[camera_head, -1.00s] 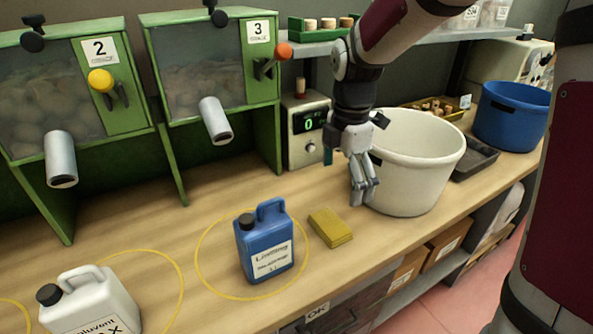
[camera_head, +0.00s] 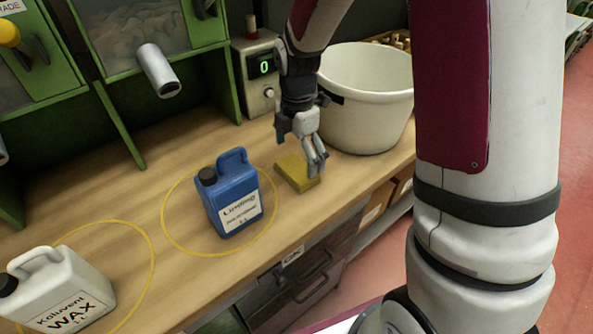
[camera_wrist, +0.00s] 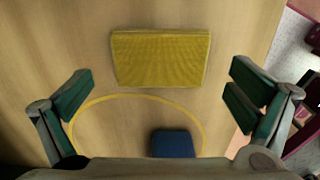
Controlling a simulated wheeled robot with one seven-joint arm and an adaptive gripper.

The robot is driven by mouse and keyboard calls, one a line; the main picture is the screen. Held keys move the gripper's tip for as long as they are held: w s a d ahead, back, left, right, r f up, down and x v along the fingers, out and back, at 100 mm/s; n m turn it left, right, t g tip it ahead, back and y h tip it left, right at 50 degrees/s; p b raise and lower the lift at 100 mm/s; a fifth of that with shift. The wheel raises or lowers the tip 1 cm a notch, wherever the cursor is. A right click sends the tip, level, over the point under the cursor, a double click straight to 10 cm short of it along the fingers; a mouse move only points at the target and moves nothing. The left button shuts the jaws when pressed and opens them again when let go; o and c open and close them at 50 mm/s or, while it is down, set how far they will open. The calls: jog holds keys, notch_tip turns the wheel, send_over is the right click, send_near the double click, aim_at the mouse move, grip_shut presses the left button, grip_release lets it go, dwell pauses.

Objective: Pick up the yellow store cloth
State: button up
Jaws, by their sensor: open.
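The yellow store cloth (camera_head: 296,174) lies folded flat on the wooden bench, right of the blue jug and in front of the white tub. In the wrist view the cloth (camera_wrist: 160,58) shows whole, centred in the upper half, beyond and between the fingertips. My gripper (camera_head: 316,163) points down just above the right end of the cloth in the head view and hides a little of it. In the wrist view my gripper (camera_wrist: 160,88) has its fingers spread wide, with nothing between them. I cannot tell the exact height over the cloth.
A blue jug (camera_head: 233,195) stands inside a yellow ring on the bench; its top (camera_wrist: 172,143) shows low in the wrist view. A white tub (camera_head: 366,110) stands close behind my gripper. A white wax jug (camera_head: 62,290) is at the left. The bench's front edge is near.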

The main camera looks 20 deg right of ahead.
aim_at(297, 168)
jog(key=shift+s+a+f, duration=0.1)
jog(key=shift+a+f, duration=0.05)
jog(key=shift+f, duration=1.65)
jog(key=c, duration=0.8)
jog(key=shift+o, duration=0.2)
jog(key=shift+r, duration=0.15)
jog(key=shift+r, duration=0.25)
notch_tip(297, 168, up, 3)
jog(key=shift+r, duration=0.1)
jog(key=s+r, duration=0.1)
jog(key=s, duration=1.5)
jog(key=shift+a+p, duration=0.35)
jog(key=shift+p, duration=0.05)
